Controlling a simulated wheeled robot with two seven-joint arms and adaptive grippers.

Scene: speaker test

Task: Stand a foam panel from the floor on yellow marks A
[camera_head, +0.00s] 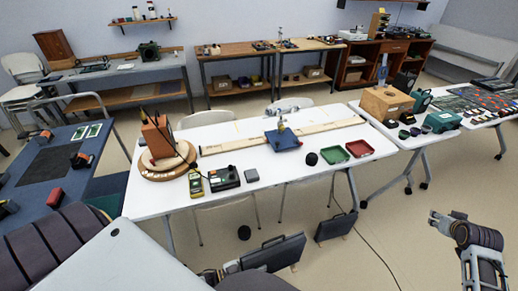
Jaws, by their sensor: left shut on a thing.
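A dark foam panel (277,252) is at the bottom centre, in front of the white table, tilted in the picture. A second dark panel (337,226) stands on the floor to its right, close to the table legs. My left gripper (228,270) is low at the bottom edge, shut at the left end of the nearer panel; its fingers are small and partly hidden. I cannot make out yellow marks A.
The white table (310,186) carries a round wooden turntable (167,163), a yellow meter (196,184), a blue block (283,140), and green and red trays (333,155). A blue bench (50,185) stands left. A cable (375,250) crosses the floor.

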